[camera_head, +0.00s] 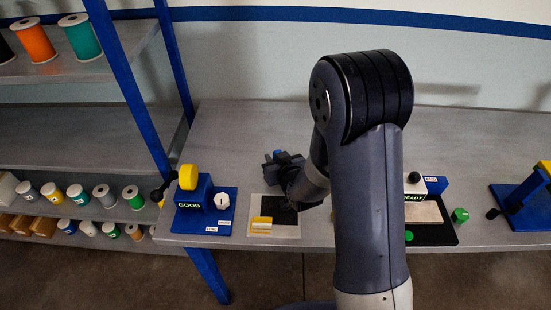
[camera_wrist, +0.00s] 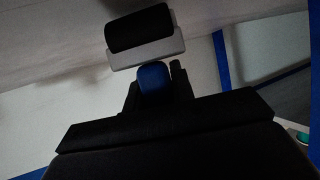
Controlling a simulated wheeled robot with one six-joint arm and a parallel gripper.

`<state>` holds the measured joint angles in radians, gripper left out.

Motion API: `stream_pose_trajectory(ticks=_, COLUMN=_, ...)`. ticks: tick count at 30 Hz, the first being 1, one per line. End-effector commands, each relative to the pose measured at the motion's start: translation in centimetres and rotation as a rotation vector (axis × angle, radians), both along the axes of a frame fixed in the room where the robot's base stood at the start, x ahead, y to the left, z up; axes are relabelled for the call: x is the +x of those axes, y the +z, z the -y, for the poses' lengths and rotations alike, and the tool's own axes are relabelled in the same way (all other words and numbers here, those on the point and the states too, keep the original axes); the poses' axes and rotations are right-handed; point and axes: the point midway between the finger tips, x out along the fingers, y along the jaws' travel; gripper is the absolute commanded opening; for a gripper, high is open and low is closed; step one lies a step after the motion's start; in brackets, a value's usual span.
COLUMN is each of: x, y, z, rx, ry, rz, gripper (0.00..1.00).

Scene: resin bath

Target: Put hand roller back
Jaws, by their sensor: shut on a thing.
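The hand roller (camera_wrist: 140,28) shows in the wrist view, with a black cylinder, a pale grey frame and a blue handle (camera_wrist: 152,78). My gripper (camera_wrist: 153,92) is shut on the blue handle, and the black roller end points away from it. In the head view my gripper (camera_head: 280,163) is above the bench at the middle, near a white sheet with a black square (camera_head: 277,212). A small blue bit of the handle shows there; the rest of the roller is hard to make out.
The bench (camera_head: 245,135) carries a blue stand marked GOOD (camera_head: 190,207) on the left. A station marked READY (camera_head: 413,198) and a blue-yellow device (camera_head: 525,198) are on the right. Shelves with spools (camera_head: 35,40) stand left. My arm hides the bench's middle; its back is clear.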

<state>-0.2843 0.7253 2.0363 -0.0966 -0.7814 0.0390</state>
Motion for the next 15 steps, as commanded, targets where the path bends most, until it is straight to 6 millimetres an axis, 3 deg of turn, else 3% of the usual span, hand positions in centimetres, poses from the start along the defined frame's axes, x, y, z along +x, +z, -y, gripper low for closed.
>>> stream_pose_trajectory(ticks=15, x=0.04, y=-0.84, z=0.0, rx=0.001, ry=0.0, rz=0.004, gripper=0.0)
